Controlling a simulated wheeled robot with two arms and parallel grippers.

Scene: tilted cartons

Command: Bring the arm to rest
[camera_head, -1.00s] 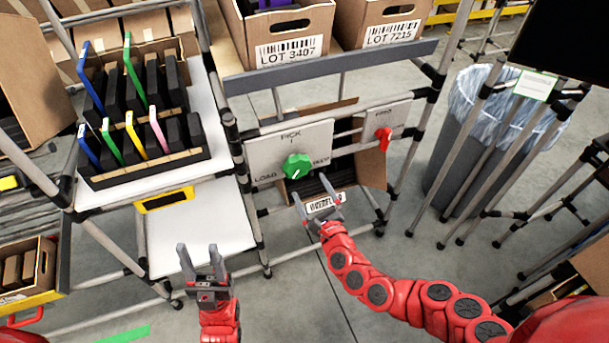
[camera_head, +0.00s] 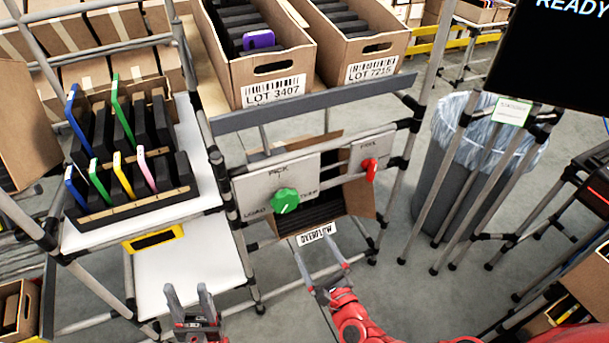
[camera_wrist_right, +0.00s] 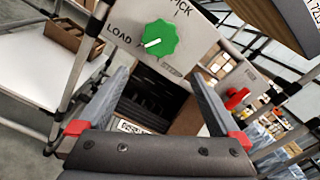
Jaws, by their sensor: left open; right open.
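My right gripper (camera_head: 321,262) is open and empty in front of the rack, just below the OVERFLOW label (camera_head: 316,234). Its spread fingers frame the overflow carton in the right wrist view, with nothing between them. The green knob (camera_head: 285,200) on the PICK panel also shows in the right wrist view (camera_wrist_right: 161,38), apart from the fingers. A red knob (camera_head: 369,169) sits on the smaller panel to its right.
Two cartons, LOT 3407 (camera_head: 272,92) and LOT 7215 (camera_head: 369,70), stand tilted on the upper shelf. A rack of dark items with coloured strips (camera_head: 132,207) stands at left. A grey bin (camera_head: 437,165) is at right. Floor is open between the bin and my right arm.

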